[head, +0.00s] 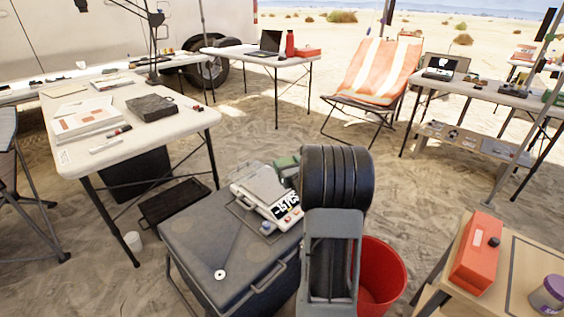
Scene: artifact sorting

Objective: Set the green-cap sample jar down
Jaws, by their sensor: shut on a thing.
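I cannot make out the green-cap sample jar in the head view. My own arm rises in the middle foreground and hides what is behind it. My gripper does not show, so I cannot see its jaws or anything in them. A grey scale (258,184) with a lit display stands on a dark grey case (205,245) left of my arm. A small blue-topped item (267,228) is in front of the scale. A jar with a purple lid (548,294) stands at the right edge.
A red bucket (392,277) stands right of my arm. An orange-red box (475,252) lies on a wooden table at lower right. A white table (185,122) with papers and a dark box is at left. A striped chair (370,75) stands behind. The case's front-left top is mostly bare.

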